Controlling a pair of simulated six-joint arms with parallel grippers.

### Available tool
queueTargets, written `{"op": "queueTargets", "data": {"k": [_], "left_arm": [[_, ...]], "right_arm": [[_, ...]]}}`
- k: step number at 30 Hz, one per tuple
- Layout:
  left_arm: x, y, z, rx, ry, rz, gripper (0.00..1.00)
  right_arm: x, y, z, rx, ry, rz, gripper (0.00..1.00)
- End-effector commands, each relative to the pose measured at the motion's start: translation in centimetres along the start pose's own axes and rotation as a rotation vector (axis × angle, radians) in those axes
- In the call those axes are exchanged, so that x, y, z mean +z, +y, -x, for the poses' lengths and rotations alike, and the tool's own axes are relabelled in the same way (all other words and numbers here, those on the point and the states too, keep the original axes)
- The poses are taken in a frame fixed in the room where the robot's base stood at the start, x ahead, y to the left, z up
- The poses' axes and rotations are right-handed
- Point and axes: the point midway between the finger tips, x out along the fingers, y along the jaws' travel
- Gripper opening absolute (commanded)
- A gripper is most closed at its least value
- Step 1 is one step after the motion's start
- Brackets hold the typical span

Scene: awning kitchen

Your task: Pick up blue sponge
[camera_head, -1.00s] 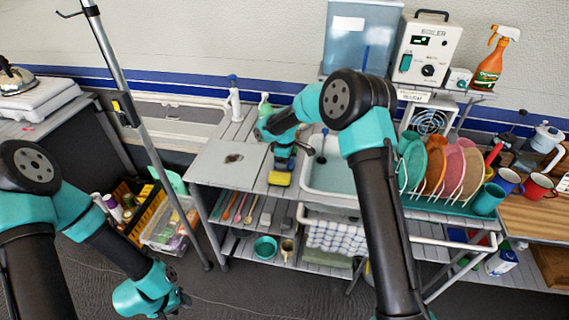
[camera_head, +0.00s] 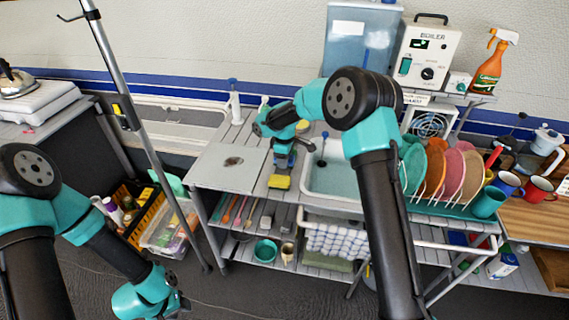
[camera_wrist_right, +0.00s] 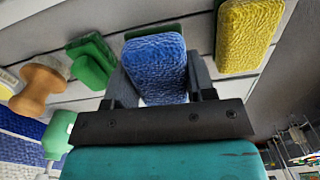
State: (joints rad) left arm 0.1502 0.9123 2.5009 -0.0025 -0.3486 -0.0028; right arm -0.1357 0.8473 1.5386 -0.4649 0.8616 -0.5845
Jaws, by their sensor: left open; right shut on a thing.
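The blue sponge (camera_wrist_right: 156,68) sits between the two fingers of my right gripper in the right wrist view. My right gripper (camera_head: 284,160) is shut on it, over the counter left of the sink. In the head view the sponge is too small and covered to make out clearly. A yellow sponge (camera_head: 279,182) lies just in front of the gripper; it also shows at the upper right of the right wrist view (camera_wrist_right: 246,36). My left gripper (camera_head: 170,306) is open and empty, low at the bottom left, away from the counter.
The sink (camera_head: 335,178) is just right of my right gripper. A grey board (camera_head: 230,168) lies to its left. A green-backed brush (camera_wrist_right: 92,60) and a wooden-handled item (camera_wrist_right: 40,88) lie beside the held sponge. The dish rack with plates (camera_head: 440,170) stands further right.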

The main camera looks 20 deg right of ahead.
Motion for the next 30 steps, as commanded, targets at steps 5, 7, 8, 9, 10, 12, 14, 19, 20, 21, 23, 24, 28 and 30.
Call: {"op": "queueTargets", "data": {"k": [5, 7, 8, 9, 10, 12, 14, 19, 20, 21, 23, 24, 28, 30], "left_arm": [[0.0, 0.0, 0.0, 0.000, 0.000, 0.000, 0.43], [0.0, 0.0, 0.0, 0.000, 0.000, 0.000, 0.43], [0.0, 0.0, 0.0, 0.000, 0.000, 0.000, 0.43], [0.0, 0.0, 0.0, 0.000, 0.000, 0.000, 0.43], [0.0, 0.0, 0.0, 0.000, 0.000, 0.000, 0.43], [0.0, 0.0, 0.0, 0.000, 0.000, 0.000, 0.43], [0.0, 0.0, 0.0, 0.000, 0.000, 0.000, 0.43], [0.0, 0.0, 0.0, 0.000, 0.000, 0.000, 0.43], [0.0, 0.0, 0.0, 0.000, 0.000, 0.000, 0.43], [0.0, 0.0, 0.0, 0.000, 0.000, 0.000, 0.43], [0.0, 0.0, 0.0, 0.000, 0.000, 0.000, 0.43], [0.0, 0.0, 0.0, 0.000, 0.000, 0.000, 0.43], [0.0, 0.0, 0.0, 0.000, 0.000, 0.000, 0.43], [0.0, 0.0, 0.0, 0.000, 0.000, 0.000, 0.43]], "right_arm": [[0.4, -1.6, 0.6, 0.000, 0.000, 0.001, 0.28], [0.7, -2.5, 0.7, -0.001, 0.000, 0.002, 0.28], [0.8, -2.9, 0.8, 0.000, 0.001, 0.001, 0.28], [0.9, -3.6, 0.8, -0.001, 0.000, 0.001, 0.28], [1.1, -4.2, 0.9, -0.001, 0.000, 0.002, 0.28], [1.4, -5.5, 1.0, 0.000, 0.001, 0.003, 0.28], [1.8, -6.9, 1.1, -0.001, 0.000, 0.002, 0.28], [2.7, -10.6, 1.5, -0.001, 0.000, 0.003, 0.28], [2.9, -11.2, 1.5, 0.000, 0.001, 0.002, 0.28], [3.0, -11.9, 1.6, 0.000, 0.000, 0.003, 0.28], [3.3, -13.0, 1.7, 0.000, 0.000, 0.002, 0.28], [3.4, -13.5, 1.7, 0.000, 0.001, 0.002, 0.28], [3.8, -14.9, 1.8, 0.000, 0.000, 0.001, 0.28], [3.9, -15.3, 1.9, 0.001, 0.001, 0.000, 0.28]]}}
